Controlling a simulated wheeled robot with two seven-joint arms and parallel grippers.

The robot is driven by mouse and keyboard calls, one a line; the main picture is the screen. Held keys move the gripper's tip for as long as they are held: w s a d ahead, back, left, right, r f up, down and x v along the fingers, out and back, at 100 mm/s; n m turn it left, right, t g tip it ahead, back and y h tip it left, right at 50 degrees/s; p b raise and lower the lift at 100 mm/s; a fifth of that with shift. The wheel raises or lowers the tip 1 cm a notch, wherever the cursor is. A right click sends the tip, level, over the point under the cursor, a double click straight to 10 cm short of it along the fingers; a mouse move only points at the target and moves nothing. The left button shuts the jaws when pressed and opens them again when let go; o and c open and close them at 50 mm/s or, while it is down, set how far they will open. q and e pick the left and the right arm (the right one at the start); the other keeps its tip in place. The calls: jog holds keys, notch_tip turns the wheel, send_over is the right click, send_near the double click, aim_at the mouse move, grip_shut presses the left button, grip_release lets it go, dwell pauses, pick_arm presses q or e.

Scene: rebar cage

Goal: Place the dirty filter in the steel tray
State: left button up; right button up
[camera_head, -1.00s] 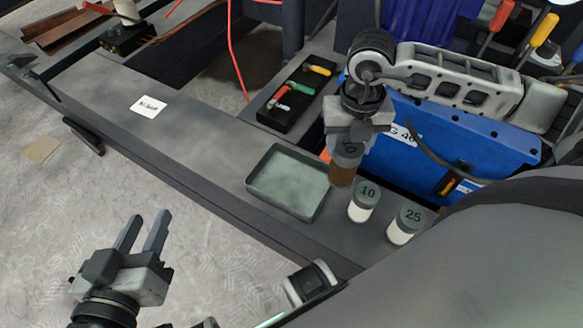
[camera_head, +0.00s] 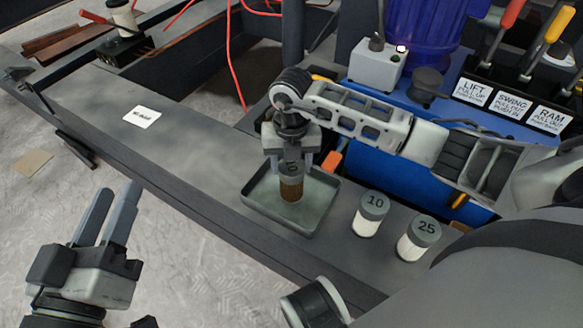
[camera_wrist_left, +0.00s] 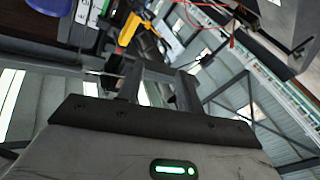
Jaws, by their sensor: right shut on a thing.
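The dirty filter (camera_head: 291,187) is a brown cylinder with a dark grey cap. My right gripper (camera_head: 290,165) is shut on its cap and holds it upright over the steel tray (camera_head: 255,209). I cannot tell whether the filter's base touches the tray floor. The tray is a shallow grey square dish on the dark ledge, with nothing else visible in it. My left gripper (camera_head: 108,215) is open and empty, over the floor left of the ledge. Its fingers also show in the left wrist view (camera_wrist_left: 158,85).
Two white filters with grey caps, marked 10 (camera_head: 370,214) and 25 (camera_head: 418,239), stand right of the tray. A blue panel with labelled levers (camera_head: 500,98) is behind. A white card (camera_head: 142,117) lies on the ledge, which is clear around it.

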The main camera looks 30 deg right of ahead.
pick_arm(q)
jog(key=shift+w+r, duration=0.1)
jog(key=shift+r, duration=0.15)
pick_arm(e)
jog(key=shift+f, duration=0.1)
jog(key=shift+f, duration=0.15)
jog(key=o, duration=1.4)
pick_arm(q)
jog(key=shift+r+m, duration=0.1)
jog(key=shift+m, duration=0.2)
pick_arm(e)
jog(key=shift+r, duration=0.5)
notch_tip(320, 180, up, 3)
jog(key=shift+r+p, duration=0.15)
jog(key=shift+p, duration=0.95)
pick_arm(q)
jog(key=f+p, duration=0.1)
jog(key=s+f+g+y+p, duration=0.1)
jog(key=f+g+p, duration=0.1)
jog(key=shift+s+a+f+y, duration=0.2)
jog(key=shift+s+f+y, duration=0.05)
jog(key=shift+f+y, duration=0.1)
pick_arm(e)
notch_tip(320, 180, up, 8)
